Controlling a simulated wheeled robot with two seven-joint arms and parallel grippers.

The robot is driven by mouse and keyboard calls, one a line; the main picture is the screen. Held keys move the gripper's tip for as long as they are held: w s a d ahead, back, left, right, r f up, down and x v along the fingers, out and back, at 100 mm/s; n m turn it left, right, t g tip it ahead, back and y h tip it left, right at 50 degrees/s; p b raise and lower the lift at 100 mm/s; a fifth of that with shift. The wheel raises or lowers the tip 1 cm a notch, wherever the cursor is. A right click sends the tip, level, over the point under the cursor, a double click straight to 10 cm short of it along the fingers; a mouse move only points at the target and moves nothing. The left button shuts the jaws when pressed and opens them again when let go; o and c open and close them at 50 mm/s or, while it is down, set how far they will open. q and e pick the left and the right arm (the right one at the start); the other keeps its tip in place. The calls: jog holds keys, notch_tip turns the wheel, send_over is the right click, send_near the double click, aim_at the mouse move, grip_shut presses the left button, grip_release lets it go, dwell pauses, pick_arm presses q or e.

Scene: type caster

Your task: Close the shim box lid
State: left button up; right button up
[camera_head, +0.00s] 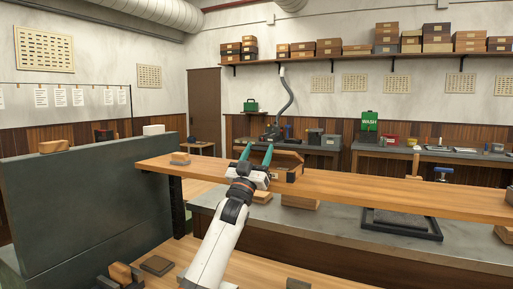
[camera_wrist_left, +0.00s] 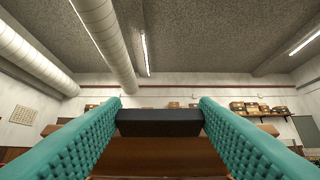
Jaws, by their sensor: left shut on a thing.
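The shim box (camera_head: 292,172) is a small brown and dark wooden box on the raised wooden shelf, partly hidden behind my left gripper. Its brown lid (camera_head: 288,155) appears raised at a slant; its exact angle is hard to tell. My left gripper (camera_head: 257,154) reaches up from below to the box's left side, with teal fingers. In the left wrist view, the fingertips are on either side of a dark block-like edge (camera_wrist_left: 158,122), which looks like part of the lid. A brown surface shows below it. My right gripper is not in view.
The long wooden shelf (camera_head: 365,193) runs across above a grey worktop. A small brush-like block (camera_head: 180,158) lies at its left end. A dark green panel (camera_head: 85,205) stands at left. A black tray (camera_head: 402,224) and wooden block (camera_head: 300,202) sit below the shelf.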

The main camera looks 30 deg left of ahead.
aim_at(264, 153)
pick_arm(q)
jog(key=shift+s+f+b, duration=0.15)
jog(key=shift+f+b, duration=0.05)
jog(key=shift+f, duration=0.95)
jog(key=shift+s+f+b, duration=0.1)
jog(key=shift+f+b, duration=0.1)
jog(key=shift+f, duration=0.95)
jog(key=shift+d, duration=0.1)
jog(key=o, duration=1.3)
jog(key=shift+o, duration=0.5)
jog(key=shift+d+r, duration=0.1)
jog(key=shift+r, duration=0.05)
jog(key=shift+s, duration=0.1)
